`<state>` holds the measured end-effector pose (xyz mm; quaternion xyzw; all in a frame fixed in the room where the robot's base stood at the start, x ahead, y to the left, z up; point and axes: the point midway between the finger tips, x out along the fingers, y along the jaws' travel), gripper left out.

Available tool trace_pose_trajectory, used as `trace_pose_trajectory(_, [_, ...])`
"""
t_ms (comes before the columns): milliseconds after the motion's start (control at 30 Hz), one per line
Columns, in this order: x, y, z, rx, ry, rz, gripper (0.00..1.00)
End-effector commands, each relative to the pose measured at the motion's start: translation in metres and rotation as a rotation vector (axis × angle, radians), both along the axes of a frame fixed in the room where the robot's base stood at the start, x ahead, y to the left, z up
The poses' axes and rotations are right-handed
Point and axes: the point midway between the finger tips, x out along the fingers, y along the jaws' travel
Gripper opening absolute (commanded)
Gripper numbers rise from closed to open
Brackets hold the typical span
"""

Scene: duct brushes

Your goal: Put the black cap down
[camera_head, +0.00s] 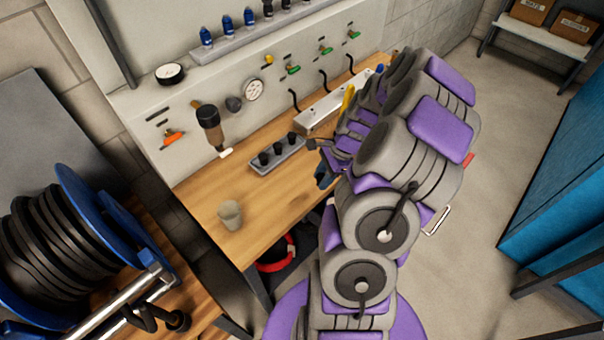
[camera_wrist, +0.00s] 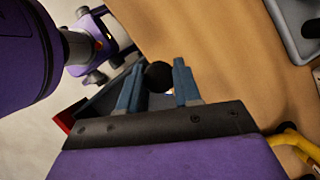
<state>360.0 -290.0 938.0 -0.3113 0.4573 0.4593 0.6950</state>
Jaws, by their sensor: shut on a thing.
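My gripper (camera_wrist: 158,80) is shut on the black cap (camera_wrist: 157,75), a dark round piece between its two blue-grey fingers in the wrist view. The wooden bench top (camera_wrist: 222,60) lies beyond the fingers; I cannot tell how high the cap is above it. In the head view my gripper (camera_head: 324,177) is at the bench's front edge, right of a grey tray (camera_head: 290,162). The cap is not clearly visible there. The tray holds several dark pieces, and its corner shows in the wrist view (camera_wrist: 286,25).
A pale metal block (camera_head: 318,117) lies behind the tray. A brown-and-black canister (camera_head: 210,127) is on the wall panel. A yellow part (camera_wrist: 292,139) is near my gripper. Bare wood lies between cup and tray.

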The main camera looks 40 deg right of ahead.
Motion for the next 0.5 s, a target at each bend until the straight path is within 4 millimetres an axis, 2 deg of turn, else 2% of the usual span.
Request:
trace_pose_trajectory(33, [0.012, 0.004, -0.003, -0.002, -0.001, 0.006, 0.04])
trace_pose_trajectory(200, [0.046, 0.007, -0.007, 0.002, 0.002, 0.005, 0.04])
trace_pose_trajectory(333, [0.063, 0.003, -0.009, 0.005, 0.001, 0.004, 0.04])
trace_pose_trajectory(500, [0.071, 0.001, -0.010, 0.010, 0.000, 0.003, 0.04])
